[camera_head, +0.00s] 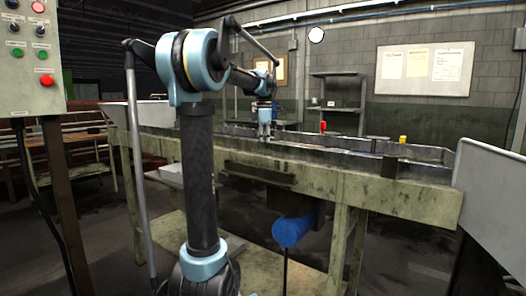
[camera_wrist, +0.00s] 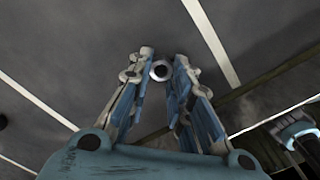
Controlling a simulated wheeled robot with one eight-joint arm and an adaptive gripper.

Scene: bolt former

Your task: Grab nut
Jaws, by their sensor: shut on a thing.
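The nut (camera_wrist: 160,71) is a small round metal ring with a dark hole, seen in the wrist view between my fingertips. My gripper (camera_wrist: 164,62) is closed in on it, with a finger on each side. In the head view my gripper (camera_head: 265,133) points down over the long metal trough (camera_head: 345,142) of the workbench, near its middle. The nut is too small to make out in the head view.
A red part (camera_head: 322,127) and a yellow part (camera_head: 403,139) stand along the trough to the right. A blue cylinder (camera_head: 294,230) hangs under the bench. A control panel (camera_head: 32,60) stands at the left. A shelf (camera_head: 338,95) is behind.

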